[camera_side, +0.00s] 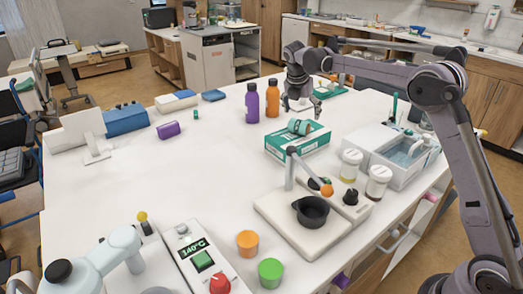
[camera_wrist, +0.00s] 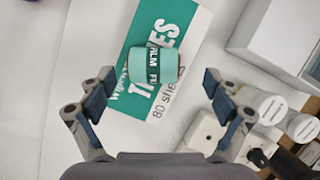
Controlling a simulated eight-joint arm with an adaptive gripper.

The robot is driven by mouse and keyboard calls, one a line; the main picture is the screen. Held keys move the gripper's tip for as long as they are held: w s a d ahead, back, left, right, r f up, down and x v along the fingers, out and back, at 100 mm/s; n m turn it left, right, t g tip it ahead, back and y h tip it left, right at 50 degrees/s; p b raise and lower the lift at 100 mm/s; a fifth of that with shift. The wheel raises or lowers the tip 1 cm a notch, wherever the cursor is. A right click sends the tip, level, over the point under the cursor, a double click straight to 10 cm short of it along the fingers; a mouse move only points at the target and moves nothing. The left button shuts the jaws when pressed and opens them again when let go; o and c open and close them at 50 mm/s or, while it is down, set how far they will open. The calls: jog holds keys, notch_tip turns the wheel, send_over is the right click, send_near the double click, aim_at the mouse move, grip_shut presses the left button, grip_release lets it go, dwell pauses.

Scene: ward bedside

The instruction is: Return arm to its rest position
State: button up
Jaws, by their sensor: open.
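My gripper (camera_side: 300,104) is open and empty at the end of my outstretched arm. In the side view it appears above the far part of the white table, behind a green-and-white tissue box (camera_side: 283,149). In the wrist view my gripper (camera_wrist: 158,93) has its two fingers wide apart, with nothing between the pads. A small teal roll (camera_side: 299,127) lies on its side on top of the box. The roll (camera_wrist: 152,65) and the box (camera_wrist: 190,42) also show below my gripper in the wrist view. The exact height above them is hard to tell.
Purple (camera_side: 252,103) and orange (camera_side: 272,98) bottles stand left of my gripper. Lidded jars (camera_side: 378,181) and a grey-white water bath (camera_side: 427,160) stand at right. A hotplate with a black pan (camera_side: 312,211) is in front. The table's middle left (camera_side: 150,185) is clear.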

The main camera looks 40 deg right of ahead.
aim_at(295, 122)
jog(key=shift+w+a+f, duration=0.4)
jog(key=shift+a+f, duration=0.05)
jog(key=shift+f, duration=0.15)
jog(key=shift+w+a+f, duration=0.4)
jog(key=shift+f, duration=0.75)
jog(key=shift+r, duration=0.1)
jog(key=shift+r, duration=0.2)
jog(key=shift+s+d+r, duration=0.15)
jog(key=shift+r, duration=0.3)
jog(key=shift+s+d+r, duration=0.1)
jog(key=shift+r, duration=0.35)
jog(key=s+d+r+h, duration=0.1)
jog(key=s+d+r, duration=0.5)
jog(key=s+d, duration=0.2)
jog(key=shift+d+r, duration=0.3)
jog(key=shift+d, duration=0.15)
jog(key=shift+w, duration=0.1)
